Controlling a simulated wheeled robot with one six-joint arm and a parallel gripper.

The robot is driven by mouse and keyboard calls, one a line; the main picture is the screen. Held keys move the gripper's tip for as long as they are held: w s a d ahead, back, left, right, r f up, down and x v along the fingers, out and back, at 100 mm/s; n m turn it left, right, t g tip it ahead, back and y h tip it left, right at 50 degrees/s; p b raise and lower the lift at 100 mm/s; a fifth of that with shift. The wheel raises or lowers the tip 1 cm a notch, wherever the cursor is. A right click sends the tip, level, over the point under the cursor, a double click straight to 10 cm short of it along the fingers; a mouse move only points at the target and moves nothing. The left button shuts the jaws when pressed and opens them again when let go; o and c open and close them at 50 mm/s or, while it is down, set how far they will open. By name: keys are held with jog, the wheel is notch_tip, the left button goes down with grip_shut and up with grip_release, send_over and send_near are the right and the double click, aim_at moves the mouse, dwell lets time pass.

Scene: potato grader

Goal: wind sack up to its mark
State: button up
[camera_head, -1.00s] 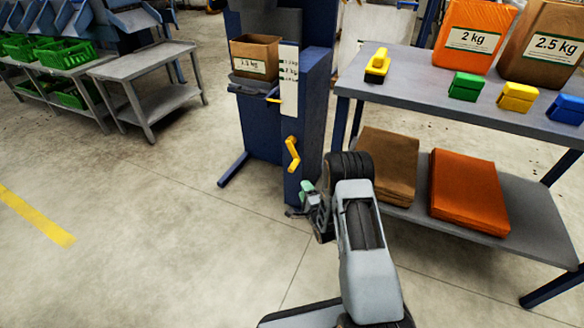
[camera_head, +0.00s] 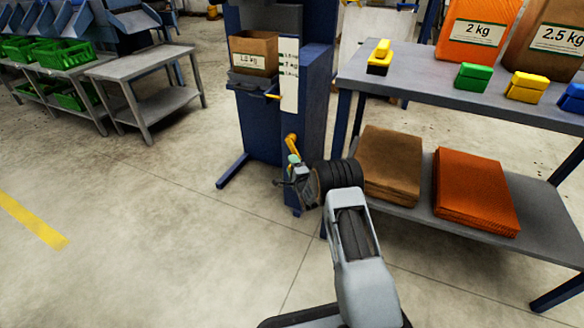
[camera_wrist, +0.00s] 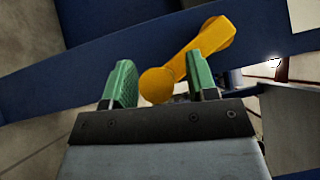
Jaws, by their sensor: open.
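The brown paper sack (camera_head: 254,52), with a white weight label, sits on the bracket of the blue machine column (camera_head: 318,110). A white scale plate (camera_head: 289,75) with several weight marks is on the column, and a yellow pointer (camera_head: 272,97) stands beside it. The yellow crank (camera_head: 292,143) is low on the column, partly hidden by my gripper (camera_head: 288,172). In the wrist view the crank (camera_wrist: 205,45) shows its arm running up right and its round knob between the green fingertips of my gripper (camera_wrist: 160,85). The fingers are open, with gaps around the knob.
A grey table (camera_head: 440,90) at right holds larger sacks and coloured clips, with folded brown sacks (camera_head: 388,165) and orange sacks (camera_head: 475,190) on its lower shelf, close to my arm. A grey bench (camera_head: 150,70) stands left. Floor at front left is clear.

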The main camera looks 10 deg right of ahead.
jog(key=shift+w, duration=0.1)
jog(key=shift+c, duration=0.2)
grip_shut()
dwell(0.4)
